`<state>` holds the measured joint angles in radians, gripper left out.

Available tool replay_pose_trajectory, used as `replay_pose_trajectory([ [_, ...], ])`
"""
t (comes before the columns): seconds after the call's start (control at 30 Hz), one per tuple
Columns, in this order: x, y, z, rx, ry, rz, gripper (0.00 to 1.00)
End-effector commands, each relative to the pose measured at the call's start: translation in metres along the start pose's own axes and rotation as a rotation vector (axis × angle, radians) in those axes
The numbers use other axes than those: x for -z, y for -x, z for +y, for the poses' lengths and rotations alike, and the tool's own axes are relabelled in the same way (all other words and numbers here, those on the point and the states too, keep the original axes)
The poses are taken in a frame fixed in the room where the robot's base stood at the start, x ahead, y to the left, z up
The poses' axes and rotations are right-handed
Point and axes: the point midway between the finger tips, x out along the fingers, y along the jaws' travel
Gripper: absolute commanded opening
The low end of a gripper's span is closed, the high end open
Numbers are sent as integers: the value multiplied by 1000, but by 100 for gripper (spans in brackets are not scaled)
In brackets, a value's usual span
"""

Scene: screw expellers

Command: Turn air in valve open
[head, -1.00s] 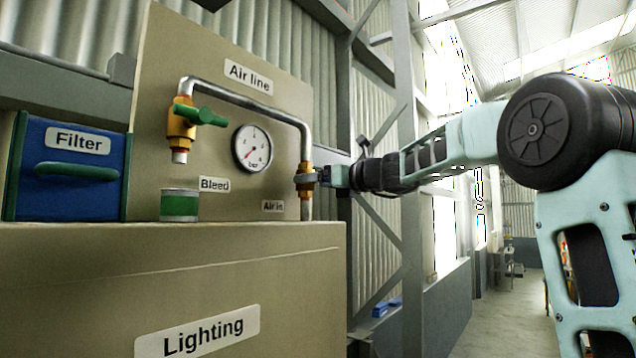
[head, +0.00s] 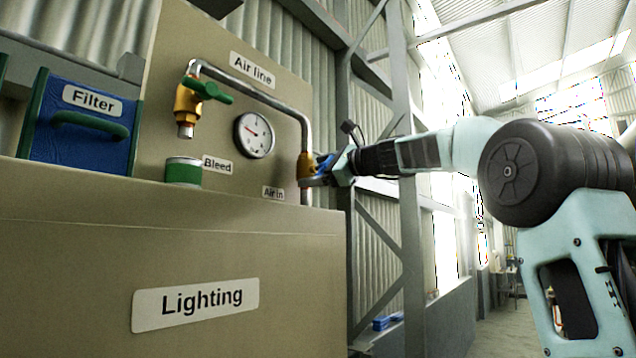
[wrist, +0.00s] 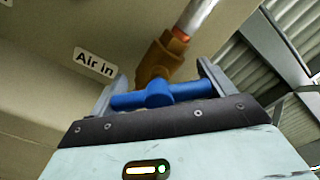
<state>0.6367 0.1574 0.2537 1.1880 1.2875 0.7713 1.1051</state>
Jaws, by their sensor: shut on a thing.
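The air in valve has a brass body (head: 306,166) at the lower right end of the pipe, and the body also shows in the wrist view (wrist: 157,64). Its blue handle (wrist: 162,94) lies crosswise to the pipe, between the two fingers of my gripper (wrist: 158,90). The gripper is shut on the handle, a finger at each end. In the head view my gripper (head: 322,176) reaches the valve from the right, and a little blue of the handle shows there. The "Air in" label (head: 273,193) is left of the valve.
A bleed valve with a green handle (head: 207,90) hangs over a green-and-white cup (head: 183,171). A round gauge (head: 254,135) sits between the valves. A blue filter box (head: 84,133) stands at left. A grey steel frame (head: 405,150) rises behind my arm.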

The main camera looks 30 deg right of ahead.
Motion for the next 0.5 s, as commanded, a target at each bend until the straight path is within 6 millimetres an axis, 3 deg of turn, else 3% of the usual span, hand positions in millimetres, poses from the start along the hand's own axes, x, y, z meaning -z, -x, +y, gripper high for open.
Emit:
replay_pose_trajectory([
  [0.5,2,0,1,-1,478,0,59],
])
